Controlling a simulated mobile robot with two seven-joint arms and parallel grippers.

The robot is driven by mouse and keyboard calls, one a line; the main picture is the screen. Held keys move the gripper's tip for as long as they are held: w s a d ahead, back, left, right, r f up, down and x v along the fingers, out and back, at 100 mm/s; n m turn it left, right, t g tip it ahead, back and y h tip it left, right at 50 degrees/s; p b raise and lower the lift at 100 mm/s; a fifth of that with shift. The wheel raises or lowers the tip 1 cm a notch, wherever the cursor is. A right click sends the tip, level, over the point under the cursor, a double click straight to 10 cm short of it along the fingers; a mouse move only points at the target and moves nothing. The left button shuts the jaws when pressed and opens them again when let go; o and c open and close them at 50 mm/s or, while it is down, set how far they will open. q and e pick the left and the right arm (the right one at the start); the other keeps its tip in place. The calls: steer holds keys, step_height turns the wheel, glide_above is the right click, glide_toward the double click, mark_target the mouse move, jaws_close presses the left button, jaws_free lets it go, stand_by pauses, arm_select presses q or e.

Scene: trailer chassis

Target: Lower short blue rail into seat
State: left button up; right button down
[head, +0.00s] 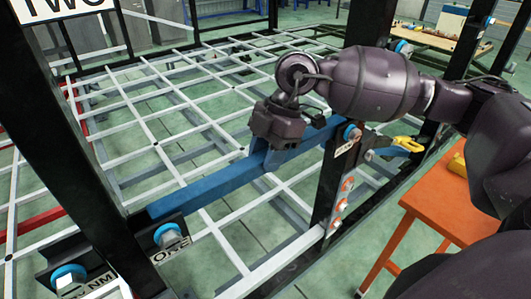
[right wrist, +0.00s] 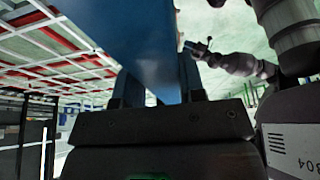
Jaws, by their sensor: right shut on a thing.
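The short blue rail (head: 207,188) spans slantwise between two dark posts above the white grid frame. My right gripper (head: 264,152) is shut on the rail from above, right of its middle. In the right wrist view the blue rail (right wrist: 125,35) stands between the fingers (right wrist: 160,88). The rail's left end is beside a dark bracket (head: 165,228) with a blue-ringed bolt and a label reading ONE. Its right end is close to the right post (head: 330,185), near another blue-ringed bolt (head: 351,132). I cannot tell whether either end touches its seat. My left gripper is not visible.
A large dark post (head: 75,130) stands in the left foreground. An orange table (head: 445,205) with a yellow tool is at the right, under my right arm. A yellow-handled clamp (head: 408,144) sits beside the right post. The white grid (head: 130,95) fills the area behind the rail.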

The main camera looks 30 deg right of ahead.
steer(key=shift+f, duration=0.2)
stand_by(0.3)
steer(key=c, duration=0.6)
jaws_free()
steer(key=shift+f, duration=0.1)
steer(key=v, duration=1)
steer(key=shift+d+r, duration=0.15)
steer(key=shift+r, duration=0.3)
